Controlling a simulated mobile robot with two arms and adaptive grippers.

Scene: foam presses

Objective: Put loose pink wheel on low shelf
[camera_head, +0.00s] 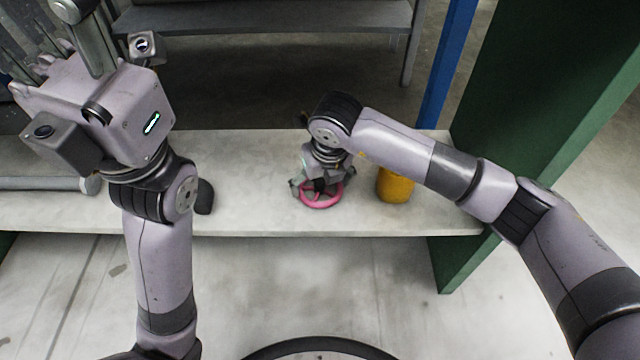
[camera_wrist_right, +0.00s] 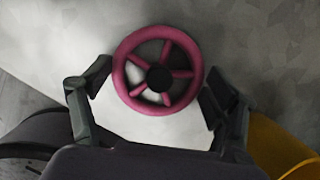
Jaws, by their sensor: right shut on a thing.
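The pink wheel (camera_head: 321,205) is at the low grey shelf (camera_head: 255,185), under my right gripper (camera_head: 318,188). In the right wrist view the pink wheel (camera_wrist_right: 157,109) shows its spokes and dark hub. The right gripper's fingers (camera_wrist_right: 154,85) are on both sides of the rim, shut on the wheel. It is at or just above the shelf surface; I cannot tell whether it touches. My left gripper (camera_head: 85,105) is raised at the upper left, away from the wheel; its fingers do not show clearly.
A yellow-orange container (camera_head: 395,186) stands on the shelf just right of the wheel. A green upright panel (camera_head: 545,80) and a blue post (camera_head: 446,65) bound the right side. A dark object (camera_head: 204,197) is on the shelf's left. The shelf between is clear.

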